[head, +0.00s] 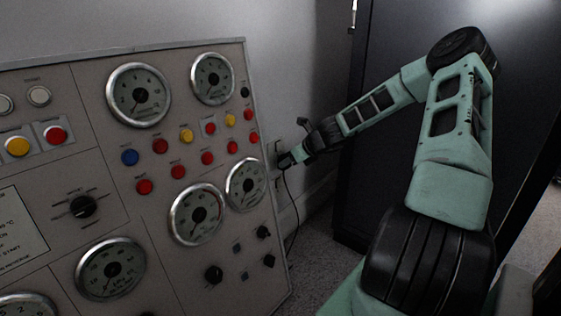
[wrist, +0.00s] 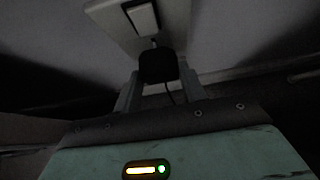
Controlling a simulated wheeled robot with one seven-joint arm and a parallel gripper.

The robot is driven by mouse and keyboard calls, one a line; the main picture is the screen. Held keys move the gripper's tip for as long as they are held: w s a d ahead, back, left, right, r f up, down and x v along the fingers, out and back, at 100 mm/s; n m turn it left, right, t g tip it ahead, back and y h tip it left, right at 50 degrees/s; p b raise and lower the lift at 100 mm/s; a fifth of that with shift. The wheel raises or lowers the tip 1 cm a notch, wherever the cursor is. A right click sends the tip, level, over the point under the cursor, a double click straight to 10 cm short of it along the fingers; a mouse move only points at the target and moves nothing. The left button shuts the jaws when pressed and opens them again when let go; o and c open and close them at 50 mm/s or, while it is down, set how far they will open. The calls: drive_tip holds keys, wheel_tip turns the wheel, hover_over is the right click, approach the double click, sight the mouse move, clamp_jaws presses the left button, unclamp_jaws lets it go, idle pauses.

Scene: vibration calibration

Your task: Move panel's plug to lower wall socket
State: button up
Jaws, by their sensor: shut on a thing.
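My gripper (head: 287,160) reaches past the right edge of the panel (head: 160,215) to the wall. In the wrist view my gripper (wrist: 157,88) is shut on a black plug (wrist: 157,66), held between its two fingers. A dark cable (head: 287,195) hangs from the plug, and the cable (wrist: 170,93) also shows in the wrist view. In the head view the plug is too small to make out.
The panel with gauges, buttons and knobs stands close on the left of my gripper. A tall dark cabinet (head: 390,130) stands behind my arm on the right. A narrow strip of floor (head: 318,262) lies between panel and cabinet.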

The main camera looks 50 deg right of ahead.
drive_tip(key=shift+s+d, duration=0.15)
drive_tip(key=shift+s, duration=1.6)
drive_tip(key=shift+f, duration=0.1)
wheel_tip(320, 180, down, 15)
drive_tip(key=w+b, duration=0.2)
drive_tip(key=b, duration=0.4)
drive_tip(key=shift+w+r+b, duration=0.2)
drive_tip(key=shift+w+b, duration=0.1)
drive_tip(key=shift+b, duration=0.1)
drive_tip(key=shift+w+a+p, duration=0.25)
drive_tip(key=shift+w+p, duration=0.8)
drive_tip(key=shift+p, duration=0.65)
idle(2.8)
